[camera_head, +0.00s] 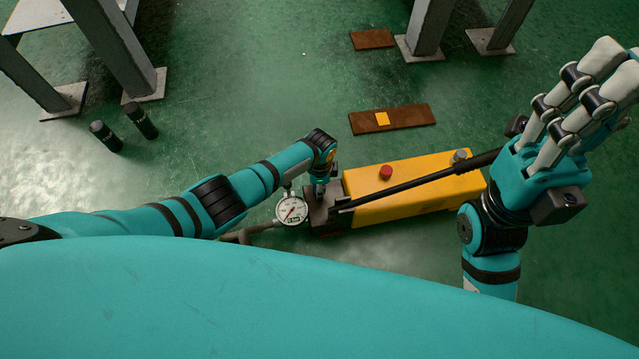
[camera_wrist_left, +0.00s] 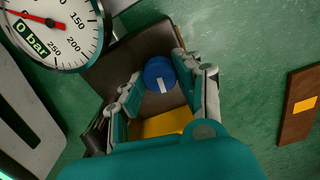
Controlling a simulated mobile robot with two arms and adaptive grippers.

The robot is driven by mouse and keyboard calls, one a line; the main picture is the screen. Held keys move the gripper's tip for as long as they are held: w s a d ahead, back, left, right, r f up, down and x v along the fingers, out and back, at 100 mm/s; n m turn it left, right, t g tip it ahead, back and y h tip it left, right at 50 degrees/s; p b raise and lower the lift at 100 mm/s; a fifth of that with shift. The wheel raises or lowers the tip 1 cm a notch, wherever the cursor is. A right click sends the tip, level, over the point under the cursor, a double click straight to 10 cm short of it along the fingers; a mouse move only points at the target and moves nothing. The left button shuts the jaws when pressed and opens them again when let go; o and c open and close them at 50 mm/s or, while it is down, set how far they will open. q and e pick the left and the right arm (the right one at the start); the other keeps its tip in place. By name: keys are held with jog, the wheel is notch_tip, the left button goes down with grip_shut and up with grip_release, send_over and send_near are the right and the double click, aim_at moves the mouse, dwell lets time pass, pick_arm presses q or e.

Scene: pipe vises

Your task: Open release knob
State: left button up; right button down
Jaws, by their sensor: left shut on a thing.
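The blue release knob (camera_wrist_left: 160,73) with a white mark sits on the dark metal block (camera_wrist_left: 105,75) at the end of the yellow pump (camera_head: 412,189). My left gripper (camera_wrist_left: 158,80) is shut on the knob, its fingers on either side of it in the left wrist view. In the head view my left gripper (camera_head: 320,188) comes down over the block and hides the knob. My right gripper (camera_head: 592,92) is open and empty, raised at the right with its fingers pointing up.
A round pressure gauge (camera_head: 292,208) stands beside the block, close to my left gripper; its display reads 0 bar. A black lever (camera_head: 430,178) runs along the pump. Rusty plates (camera_head: 394,119) and dark cylinders (camera_head: 140,121) lie on the green floor near metal legs.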

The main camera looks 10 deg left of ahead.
pick_arm(q)
jog(key=shift+n, duration=0.4)
jog(key=o, duration=1.1)
jog(key=shift+o, duration=0.2)
notch_tip(320, 180, up, 12)
dwell(0.4)
